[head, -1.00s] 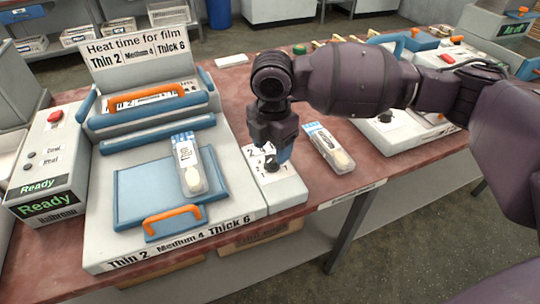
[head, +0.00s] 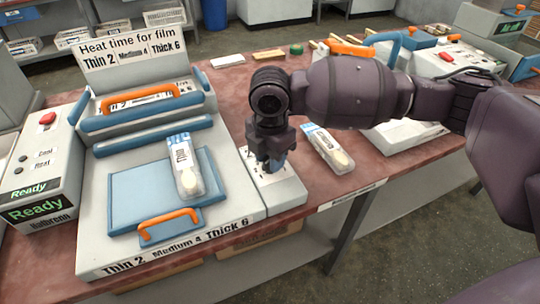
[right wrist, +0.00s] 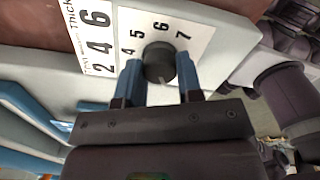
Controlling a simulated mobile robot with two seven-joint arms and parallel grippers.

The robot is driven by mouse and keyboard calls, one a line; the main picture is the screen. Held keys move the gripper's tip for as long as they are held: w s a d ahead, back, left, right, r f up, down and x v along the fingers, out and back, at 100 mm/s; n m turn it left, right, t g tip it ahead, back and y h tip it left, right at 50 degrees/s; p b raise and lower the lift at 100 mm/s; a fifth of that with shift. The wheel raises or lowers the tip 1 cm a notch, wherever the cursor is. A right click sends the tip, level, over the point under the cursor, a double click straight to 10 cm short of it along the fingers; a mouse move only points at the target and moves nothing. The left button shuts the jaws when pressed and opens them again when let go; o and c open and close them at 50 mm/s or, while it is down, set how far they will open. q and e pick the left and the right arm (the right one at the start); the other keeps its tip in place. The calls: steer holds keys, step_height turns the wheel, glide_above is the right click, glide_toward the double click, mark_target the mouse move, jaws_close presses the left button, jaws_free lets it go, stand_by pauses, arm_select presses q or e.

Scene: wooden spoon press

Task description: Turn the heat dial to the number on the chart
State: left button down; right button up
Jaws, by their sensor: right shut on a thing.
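The chart (head: 134,50) stands upright behind the press and reads "Heat time for film: Thin 2, Medium 4, Thick 6". A packet labelled "Thin" (head: 184,168) lies on the blue press pad. My right gripper (head: 273,168) points down over the dial box and mostly hides the dial in the head view. In the right wrist view the black heat dial (right wrist: 159,62) sits between the blue fingers of my right gripper (right wrist: 158,78), which is shut on it. The numbers 4, 5, 6 and 7 show around the dial. The dial's pointer setting is hard to tell. My left gripper is out of view.
A grey box with a red button and "Ready" signs (head: 42,170) stands left of the press (head: 95,225). A second packet (head: 328,150) lies right of the dial box (head: 285,193). Another press stands at the far right. The table's front edge is close.

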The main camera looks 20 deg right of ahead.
steer(key=shift+r+p, duration=0.2)
steer(key=shift+p, duration=0.2)
steer(key=m+p, duration=0.2)
steer(key=p, duration=0.1)
steer(key=shift+r+m, duration=0.35)
steer(key=shift+m, duration=0.05)
steer(key=m+p, duration=0.2)
steer(key=p, duration=0.2)
steer(key=shift+f+m, duration=0.15)
steer(key=shift+m, duration=0.25)
steer(key=shift+f+m+p, duration=0.2)
steer(key=shift+m+p, duration=0.6)
steer(key=shift+p, duration=0.1)
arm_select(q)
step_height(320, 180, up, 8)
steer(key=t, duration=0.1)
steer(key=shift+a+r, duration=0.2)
arm_select(e)
steer(key=shift+f, duration=0.1)
arm_select(q)
steer(key=shift+p, duration=0.3)
arm_select(e)
steer(key=shift+f+m, duration=0.1)
steer(key=shift+m, duration=0.3)
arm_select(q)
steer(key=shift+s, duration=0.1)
arm_select(e)
steer(key=o, duration=0.9)
